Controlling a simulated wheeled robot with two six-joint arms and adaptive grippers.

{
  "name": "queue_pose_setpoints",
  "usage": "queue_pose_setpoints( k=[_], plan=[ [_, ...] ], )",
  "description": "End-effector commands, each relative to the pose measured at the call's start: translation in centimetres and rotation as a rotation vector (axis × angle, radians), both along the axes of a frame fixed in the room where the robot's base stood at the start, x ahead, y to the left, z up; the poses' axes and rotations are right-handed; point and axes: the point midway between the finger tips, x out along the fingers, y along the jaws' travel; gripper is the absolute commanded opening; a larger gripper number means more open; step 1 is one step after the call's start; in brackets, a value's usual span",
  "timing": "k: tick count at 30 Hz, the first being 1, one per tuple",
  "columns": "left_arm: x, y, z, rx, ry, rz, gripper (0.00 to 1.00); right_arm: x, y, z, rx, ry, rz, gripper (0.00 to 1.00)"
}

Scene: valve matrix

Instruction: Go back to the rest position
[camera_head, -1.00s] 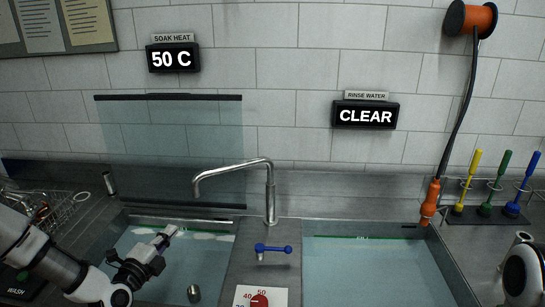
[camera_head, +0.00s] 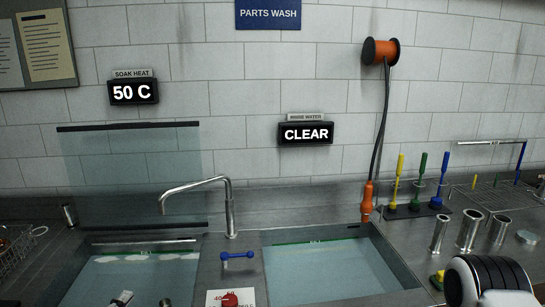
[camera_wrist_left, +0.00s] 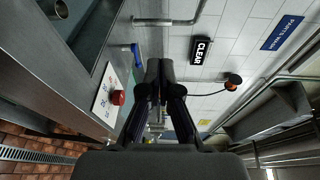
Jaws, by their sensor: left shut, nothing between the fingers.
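My left gripper (camera_wrist_left: 160,72) is shut and empty, its two dark fingers together in the left wrist view.
The faucet (camera_head: 230,210) and blue lever (camera_head: 237,255) stand between the left basin and the right basin (camera_head: 330,270). A red knob (camera_head: 229,299) sits in front. An orange sprayer (camera_head: 367,203) hangs at right; metal cylinders (camera_head: 468,232) stand beyond.

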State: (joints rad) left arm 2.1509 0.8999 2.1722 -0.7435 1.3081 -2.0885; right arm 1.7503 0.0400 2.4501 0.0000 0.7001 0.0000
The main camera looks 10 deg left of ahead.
Motion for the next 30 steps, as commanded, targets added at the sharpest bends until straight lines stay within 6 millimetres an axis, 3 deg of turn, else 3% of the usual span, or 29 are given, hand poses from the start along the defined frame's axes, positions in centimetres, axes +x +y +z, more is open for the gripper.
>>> queue_pose_setpoints(
  k=[7,11,14,17,18,21,24,27,30],
  plan=[
    [-1.0,-5.7,-6.4,0.067,0.15,-0.13,0.0,0.0,0.0,-1.8,0.0,0.0,0.0,0.4],
    [-2.7,-9.3,-11.0,0.056,0.296,-0.192,0.0,0.0,0.0,-2.8,0.0,0.0,0.0,0.4],
    [-5.3,-12.4,-15.7,-0.009,0.467,-0.219,0.0,0.0,0.0,-3.7,0.0,0.0,0.0,0.4],
    [-10.0,-15.7,-21.7,-0.148,0.731,-0.176,0.0,0.0,0.0,-4.9,0.0,0.0,0.0,0.4],
    [-12.7,-16.9,-24.1,-0.226,0.859,-0.119,0.0,0.0,0.0,-5.3,0.0,0.0,0.0,0.4],
    [-19.6,-18.2,-28.3,-0.45,1.152,0.162,0.0,0.0,0.0,-6.0,0.0,0.0,0.0,0.4],
    [-24.7,-17.7,-29.4,-0.679,1.292,0.559,0.0,0.0,0.0,-6.0,0.0,0.0,0.0,0.4],
    [-27.7,-16.4,-29.1,-0.917,1.279,0.971,0.0,0.0,0.0,-5.8,0.0,0.0,0.0,0.4],
    [-28.9,-15.8,-29.1,-1.086,1.211,1.239,0.0,0.0,0.0,-5.8,0.0,0.0,0.0,0.4]
  ],
)
